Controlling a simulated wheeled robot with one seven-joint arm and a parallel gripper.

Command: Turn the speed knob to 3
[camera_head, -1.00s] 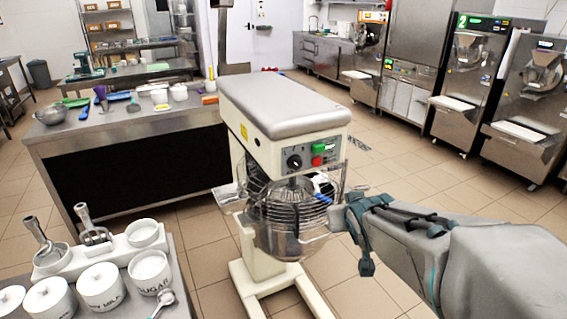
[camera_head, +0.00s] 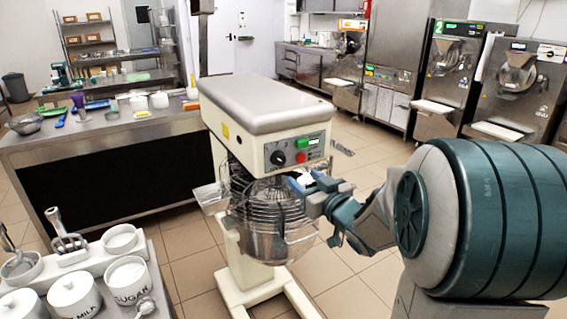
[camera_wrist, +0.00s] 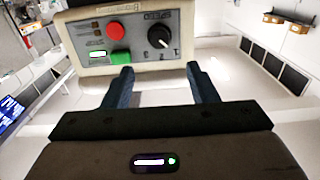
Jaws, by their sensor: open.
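The speed knob (camera_head: 278,158) is a round black dial on the control panel at the front of the cream floor mixer (camera_head: 270,108). My gripper (camera_head: 303,181) is near the panel, below and to the right of the knob. In the wrist view my gripper (camera_wrist: 158,72) is open and empty, its two blue fingers pointing at the panel's lower edge. The knob is beyond the fingertips, apart from them.
A green button (camera_head: 303,143) and a red button (camera_head: 302,157) sit beside the knob. The wire guard and bowl (camera_head: 265,215) are below the panel. A counter with white canisters (camera_head: 75,293) stands at lower left.

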